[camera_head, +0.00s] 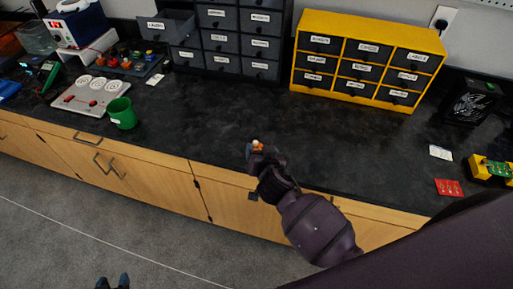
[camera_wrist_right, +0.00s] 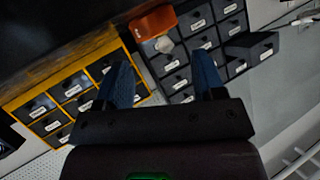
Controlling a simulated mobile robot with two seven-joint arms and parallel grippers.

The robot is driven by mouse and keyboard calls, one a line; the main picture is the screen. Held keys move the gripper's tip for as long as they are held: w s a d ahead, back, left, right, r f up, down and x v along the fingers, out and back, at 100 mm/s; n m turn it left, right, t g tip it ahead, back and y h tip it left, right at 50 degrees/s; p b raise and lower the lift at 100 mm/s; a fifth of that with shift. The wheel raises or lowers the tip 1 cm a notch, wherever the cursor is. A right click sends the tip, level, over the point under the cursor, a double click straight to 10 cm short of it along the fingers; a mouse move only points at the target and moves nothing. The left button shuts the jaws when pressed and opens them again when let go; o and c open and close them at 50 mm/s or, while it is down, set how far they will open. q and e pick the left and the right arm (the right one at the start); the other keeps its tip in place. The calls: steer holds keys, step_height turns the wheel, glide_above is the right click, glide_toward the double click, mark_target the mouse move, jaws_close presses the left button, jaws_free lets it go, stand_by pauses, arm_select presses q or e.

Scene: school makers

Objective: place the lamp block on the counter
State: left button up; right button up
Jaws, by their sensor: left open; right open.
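The lamp block, an orange block (camera_wrist_right: 152,22) with a whitish bulb, shows at the top of the right wrist view, past my right fingertips. It also shows small in the head view (camera_head: 257,146), by the counter's front edge. My right gripper (camera_head: 264,155) is open right at it; its two blue fingers show apart in the right wrist view (camera_wrist_right: 163,62), with no clear grip on the block. I cannot tell whether the block touches the dark counter (camera_head: 225,115). My left gripper (camera_head: 113,284) is open and empty, low over the floor at the bottom edge.
A yellow drawer cabinet (camera_head: 333,22) and a dark drawer cabinet (camera_head: 207,53), with one drawer pulled out, stand at the back. A green mug (camera_head: 122,113) and a grey panel (camera_head: 90,97) are left. Cards and a yellow holder (camera_head: 484,172) are right. The counter's middle is clear.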

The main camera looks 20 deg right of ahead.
mark_target(259, 148)
steer(key=shift+x, duration=2.2)
arm_select(q)
steer(key=shift+s+f, duration=0.25)
steer(key=shift+s, duration=0.05)
arm_select(e)
steer(key=shift+d+f, duration=0.1)
steer(key=shift+d, duration=0.05)
steer(key=c, duration=0.7)
arm_select(q)
steer(key=shift+w, duration=0.2)
steer(key=shift+r, duration=0.1)
